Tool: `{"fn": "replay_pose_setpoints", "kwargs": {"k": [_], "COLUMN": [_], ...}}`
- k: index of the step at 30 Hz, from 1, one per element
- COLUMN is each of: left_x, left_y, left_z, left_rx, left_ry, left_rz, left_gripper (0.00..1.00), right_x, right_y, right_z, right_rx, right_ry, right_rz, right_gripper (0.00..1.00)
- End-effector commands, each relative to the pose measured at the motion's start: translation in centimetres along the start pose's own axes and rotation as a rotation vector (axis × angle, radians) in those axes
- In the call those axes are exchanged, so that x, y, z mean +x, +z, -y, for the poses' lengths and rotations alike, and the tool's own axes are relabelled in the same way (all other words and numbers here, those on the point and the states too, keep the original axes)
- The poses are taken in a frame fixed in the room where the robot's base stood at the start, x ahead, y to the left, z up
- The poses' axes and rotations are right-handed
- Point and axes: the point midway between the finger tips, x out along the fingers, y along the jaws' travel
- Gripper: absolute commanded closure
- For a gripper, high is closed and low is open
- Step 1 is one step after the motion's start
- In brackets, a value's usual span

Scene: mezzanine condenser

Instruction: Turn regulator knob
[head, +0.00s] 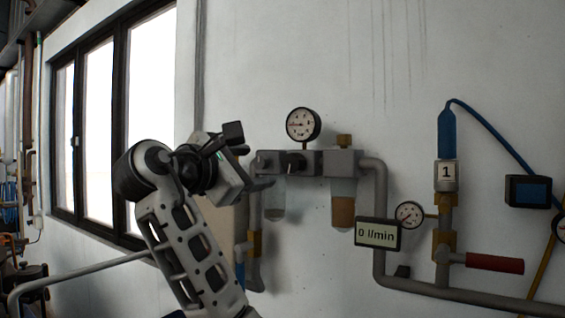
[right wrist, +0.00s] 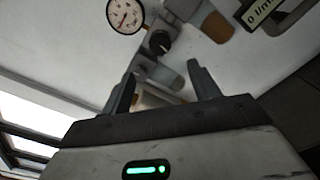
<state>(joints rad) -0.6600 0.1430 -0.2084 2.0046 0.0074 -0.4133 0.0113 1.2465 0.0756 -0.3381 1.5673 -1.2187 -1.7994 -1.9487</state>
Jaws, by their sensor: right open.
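The black regulator knob (head: 294,163) sticks out of the grey regulator block on the wall, just below a round white gauge (head: 302,125). In the right wrist view the knob (right wrist: 160,42) is beyond the fingertips, and the gauge (right wrist: 125,15) is at its upper left. My right gripper (head: 264,184) is left of the knob and slightly lower in the head view. Its fingers (right wrist: 162,76) are apart, with no knob between them. A pale, bowl-like part shows between and behind the fingers. My left gripper is not in view.
Two filter bowls (head: 343,208) hang under the regulator block. A display (head: 377,233) reads 0 l/min, next to a smaller gauge (head: 409,214). A grey pipe (head: 380,205) runs down and right to a valve with a red handle (head: 494,264). A window (head: 150,85) is at left.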

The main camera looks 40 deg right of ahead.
Motion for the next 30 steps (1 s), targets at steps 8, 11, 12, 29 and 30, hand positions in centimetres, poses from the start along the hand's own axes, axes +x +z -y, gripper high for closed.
{"fn": "replay_pose_setpoints", "kwargs": {"k": [8,11,12,29,30], "left_x": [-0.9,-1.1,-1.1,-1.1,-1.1], "left_y": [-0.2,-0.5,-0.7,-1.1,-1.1], "left_z": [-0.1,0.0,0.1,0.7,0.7], "left_rx": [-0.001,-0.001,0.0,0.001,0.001], "left_ry": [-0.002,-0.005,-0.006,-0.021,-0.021], "left_rz": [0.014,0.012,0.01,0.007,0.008], "left_gripper": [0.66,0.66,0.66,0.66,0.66], "right_x": [6.2,8.4,9.2,13.5,13.4], "right_y": [0.2,0.2,0.2,0.0,0.0], "right_z": [-0.1,-0.1,-0.1,0.0,0.0], "right_rx": [-0.003,-0.002,-0.003,0.0,0.001], "right_ry": [-0.004,-0.003,-0.003,0.001,0.0], "right_rz": [0.003,0.002,0.002,-0.001,-0.001], "right_gripper": [0.39,0.39,0.39,0.39,0.39]}}
